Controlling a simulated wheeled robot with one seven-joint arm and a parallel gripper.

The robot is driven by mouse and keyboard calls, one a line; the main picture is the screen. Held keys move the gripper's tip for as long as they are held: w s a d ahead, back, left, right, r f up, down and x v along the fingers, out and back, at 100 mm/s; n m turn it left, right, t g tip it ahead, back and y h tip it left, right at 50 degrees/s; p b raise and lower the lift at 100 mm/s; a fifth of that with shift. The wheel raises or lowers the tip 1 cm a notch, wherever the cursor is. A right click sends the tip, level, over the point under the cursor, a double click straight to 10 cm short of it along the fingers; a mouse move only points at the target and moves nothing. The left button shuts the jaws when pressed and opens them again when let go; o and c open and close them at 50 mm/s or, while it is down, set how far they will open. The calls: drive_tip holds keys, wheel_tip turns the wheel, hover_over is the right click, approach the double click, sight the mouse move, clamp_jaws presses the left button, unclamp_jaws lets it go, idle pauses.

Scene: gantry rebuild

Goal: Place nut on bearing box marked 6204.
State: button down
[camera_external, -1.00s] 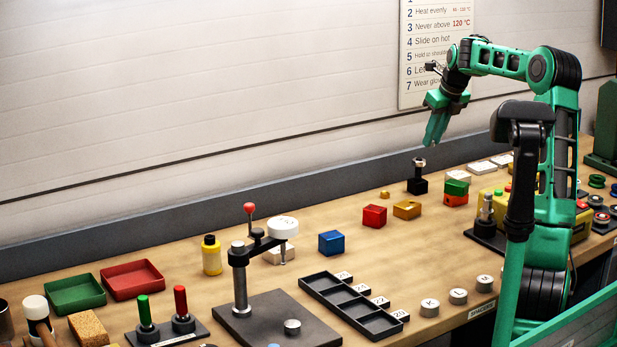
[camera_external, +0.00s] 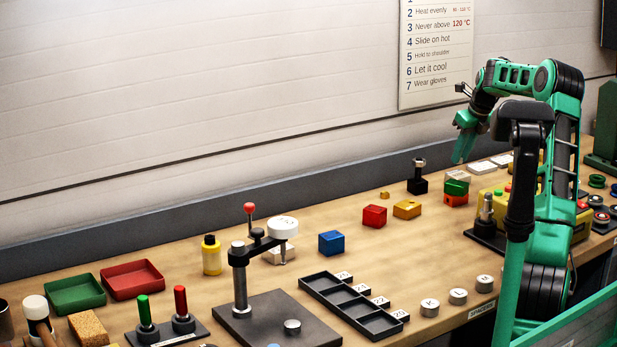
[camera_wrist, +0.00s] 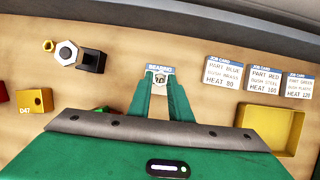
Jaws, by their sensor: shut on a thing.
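My gripper (camera_external: 461,161) is over the back right of the bench, pointing down. In the wrist view its green fingers (camera_wrist: 162,84) are close together on a small greyish piece (camera_wrist: 160,82), apparently the nut; it is hard to make out. A pale box labelled BEARING (camera_wrist: 160,69) shows beneath the fingertips; its number is partly hidden and I cannot read it. It also shows in the external view as a pale box (camera_external: 457,176) behind the green block. I cannot tell whether the held piece touches the box.
A black block with a silver hex piece on top (camera_external: 418,176) and a small gold nut (camera_external: 385,195) stand to the left. Green (camera_external: 457,187) and yellow (camera_external: 407,209) blocks lie nearby. Job cards (camera_wrist: 220,72) and a yellow tray (camera_wrist: 244,121) lie to the right.

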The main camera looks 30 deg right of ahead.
sight(461, 163)
drive_tip(key=shift+f, duration=1.6)
drive_tip(key=shift+f, duration=0.15)
drive_tip(key=c, duration=1.6)
unclamp_jaws()
drive_tip(key=v, duration=1.2)
